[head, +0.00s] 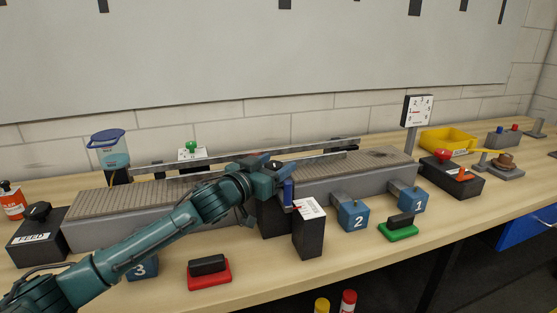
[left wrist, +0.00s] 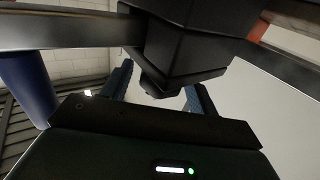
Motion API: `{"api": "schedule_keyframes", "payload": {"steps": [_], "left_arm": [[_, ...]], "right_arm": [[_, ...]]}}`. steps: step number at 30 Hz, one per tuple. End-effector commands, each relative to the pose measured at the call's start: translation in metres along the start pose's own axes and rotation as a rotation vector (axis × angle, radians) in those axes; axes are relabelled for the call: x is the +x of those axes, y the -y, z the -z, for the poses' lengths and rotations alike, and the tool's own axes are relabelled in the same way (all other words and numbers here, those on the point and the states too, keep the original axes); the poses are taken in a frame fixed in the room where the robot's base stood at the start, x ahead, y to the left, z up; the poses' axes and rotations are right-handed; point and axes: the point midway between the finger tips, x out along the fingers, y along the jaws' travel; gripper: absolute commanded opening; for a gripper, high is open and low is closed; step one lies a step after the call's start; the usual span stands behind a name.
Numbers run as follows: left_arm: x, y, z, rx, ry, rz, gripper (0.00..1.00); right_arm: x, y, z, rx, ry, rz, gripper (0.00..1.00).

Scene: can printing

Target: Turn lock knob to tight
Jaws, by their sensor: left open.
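My left gripper (head: 287,192) is over the middle of the conveyor's front side, its blue fingers near a dark block (head: 273,218). In the left wrist view the two blue fingers stand apart, with a black stepped part (left wrist: 180,62) showing between and beyond them. I cannot tell whether they touch it. No knob marked as the lock knob can be made out; the gripper and wrist cover that area in the head view. A black box with a white printed top (head: 309,209) stands just right of the fingers. My right gripper is not in view.
The conveyor (head: 110,205) with metal rails runs behind the arm. Blue blocks numbered 2 (head: 353,217) and 1 (head: 411,200) stick out in front. A red-based switch (head: 209,273) and a green-based one (head: 398,230) lie on the table. A dial sign (head: 418,111) stands behind.

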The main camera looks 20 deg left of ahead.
Motion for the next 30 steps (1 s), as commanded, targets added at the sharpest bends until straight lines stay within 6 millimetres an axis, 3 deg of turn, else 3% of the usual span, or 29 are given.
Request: {"api": "schedule_keyframes", "payload": {"steps": [6, 15, 30], "left_arm": [[0.016, 0.000, 0.001, 0.000, -0.001, 0.000, 0.59], [0.018, 0.000, 0.000, 0.000, 0.000, 0.000, 0.59], [0.017, 0.000, 0.000, 0.000, 0.001, 0.000, 0.19]], "right_arm": [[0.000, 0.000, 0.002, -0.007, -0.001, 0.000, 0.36], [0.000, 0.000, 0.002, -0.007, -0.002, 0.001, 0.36], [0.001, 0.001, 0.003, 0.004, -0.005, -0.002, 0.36]]}}
